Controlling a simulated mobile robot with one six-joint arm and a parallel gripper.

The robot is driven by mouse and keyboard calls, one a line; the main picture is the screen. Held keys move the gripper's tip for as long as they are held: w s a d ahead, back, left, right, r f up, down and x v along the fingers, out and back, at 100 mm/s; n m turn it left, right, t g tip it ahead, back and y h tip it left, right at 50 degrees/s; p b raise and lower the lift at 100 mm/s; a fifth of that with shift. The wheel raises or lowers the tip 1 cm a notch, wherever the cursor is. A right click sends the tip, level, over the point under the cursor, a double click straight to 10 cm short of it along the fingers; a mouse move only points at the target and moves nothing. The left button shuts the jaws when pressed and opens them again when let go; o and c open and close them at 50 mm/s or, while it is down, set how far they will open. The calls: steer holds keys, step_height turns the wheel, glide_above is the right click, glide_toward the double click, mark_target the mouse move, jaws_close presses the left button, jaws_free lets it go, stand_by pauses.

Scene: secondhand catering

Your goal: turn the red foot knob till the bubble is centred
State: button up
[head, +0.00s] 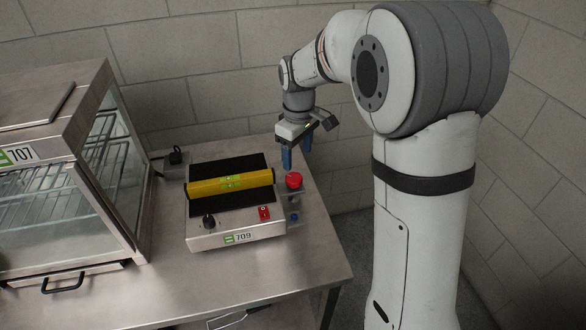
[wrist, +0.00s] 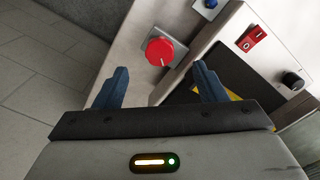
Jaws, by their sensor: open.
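The red foot knob (head: 294,180) stands at the right side of the metal appliance (head: 205,240) labelled 709. In the wrist view the red knob (wrist: 160,51) shows from above, with a pale pointer mark on it. My gripper (head: 287,158) is above and behind the knob, its blue fingers pointing down. In the wrist view the gripper (wrist: 158,88) is open, and the knob lies beyond the fingertips, between their lines and not held. A yellow spirit level (head: 205,187) lies across the black top of the appliance. Its green vials show, but the bubble is too small to judge.
A blue knob (head: 294,217) sits in front of the red one. The appliance has a black dial (head: 208,220) and a red switch (head: 264,212). A glass cabinet (head: 110,150) labelled 707 stands at left. The steel table (head: 270,275) is bare in front.

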mark_target(294, 177)
steer(key=shift+w+a+f, duration=0.3)
steer(key=shift+w+f, duration=0.05)
steer(key=shift+f, duration=0.15)
steer(key=shift+w+f, duration=0.1)
steer(key=shift+f, duration=0.2)
step_height(294, 177, down, 7)
steer(key=shift+f, duration=0.1)
steer(key=c, duration=1)
